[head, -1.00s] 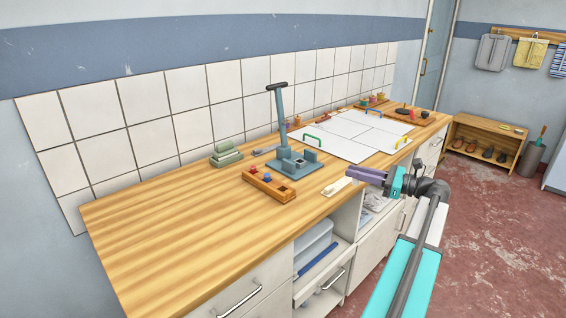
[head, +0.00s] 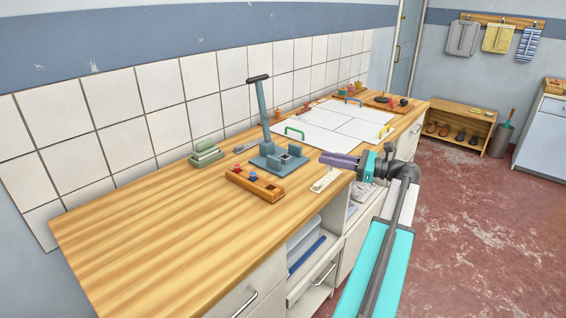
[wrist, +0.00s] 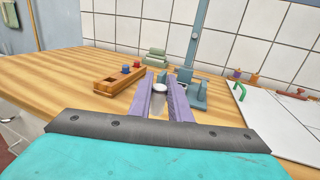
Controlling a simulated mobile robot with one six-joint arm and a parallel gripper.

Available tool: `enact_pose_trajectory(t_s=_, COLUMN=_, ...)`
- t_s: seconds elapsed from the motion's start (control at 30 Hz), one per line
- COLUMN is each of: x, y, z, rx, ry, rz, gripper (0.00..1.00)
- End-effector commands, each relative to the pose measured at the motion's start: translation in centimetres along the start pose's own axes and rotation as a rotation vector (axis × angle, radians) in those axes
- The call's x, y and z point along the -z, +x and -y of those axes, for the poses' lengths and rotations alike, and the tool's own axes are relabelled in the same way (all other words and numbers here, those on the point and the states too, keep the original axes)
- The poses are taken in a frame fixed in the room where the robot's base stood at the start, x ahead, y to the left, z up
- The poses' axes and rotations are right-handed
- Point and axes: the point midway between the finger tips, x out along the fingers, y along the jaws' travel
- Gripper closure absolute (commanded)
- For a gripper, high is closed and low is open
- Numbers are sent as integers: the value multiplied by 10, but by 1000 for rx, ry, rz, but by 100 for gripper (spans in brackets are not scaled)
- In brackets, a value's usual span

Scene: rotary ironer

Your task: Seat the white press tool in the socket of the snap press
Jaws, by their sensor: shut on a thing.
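The blue-grey snap press (head: 279,160) stands on the wooden counter with its lever raised; it also shows behind my fingers in the wrist view (wrist: 198,92). Its small block has a dark opening on top. My gripper (head: 326,158) has purple fingers, to the right of the press and above the counter's front edge. In the wrist view it is shut on the white press tool (wrist: 159,100), a pale cylinder upright between the fingers. The tool is hard to make out in the head view. My fingers hide part of the press in the wrist view.
A wooden rack (head: 239,181) with a red and a blue tool stands left of the press. A cream holder (head: 322,183) lies below my gripper. Green stacked blocks (head: 205,157) stand behind. White panels (head: 330,120) lie beyond. The counter's left part is clear.

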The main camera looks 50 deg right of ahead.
Motion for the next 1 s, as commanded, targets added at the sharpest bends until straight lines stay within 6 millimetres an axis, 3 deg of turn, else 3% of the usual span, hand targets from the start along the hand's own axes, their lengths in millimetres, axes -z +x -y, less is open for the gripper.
enact_pose_trajectory(t_s=0.27, x=1, y=17, z=-8, rx=23, ry=1, rz=-5, gripper=100)
enact_pose_trajectory(t_s=0.7, x=2, y=81, z=-38, rx=192, ry=2, rz=-19, gripper=100)
enact_pose_trajectory(t_s=1.0, x=0, y=113, z=-61, rx=321, ry=-3, rz=-11, gripper=100)
